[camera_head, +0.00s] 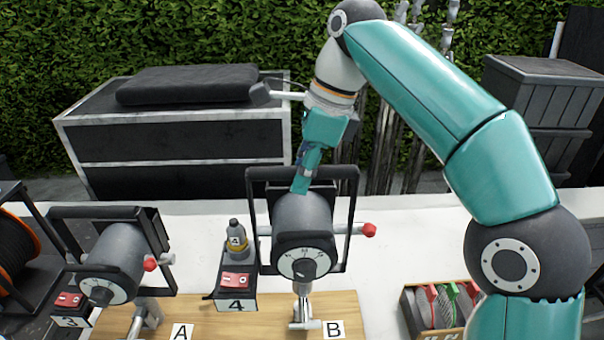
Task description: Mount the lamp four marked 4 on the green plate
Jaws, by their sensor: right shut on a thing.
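Lamp four (301,222) is a grey cylinder with a dial face, a black frame and a red-tipped side knob. The box at its left carries the label 4 (236,305), a red switch and a grey cone-shaped part. My right gripper (303,182) comes down from above and is shut on the top of the lamp. The lamp is upright over the wooden board (265,318) beside the mark B; I cannot tell if its metal foot rests on the board. No green plate is distinguishable. My left gripper is not in view.
Lamp three (118,262) stands at the left near the mark A (181,333). A box of coloured items (438,308) is at the lower right. An orange cable reel (15,250) is at the left edge. White table surface (400,230) is free right of the lamp.

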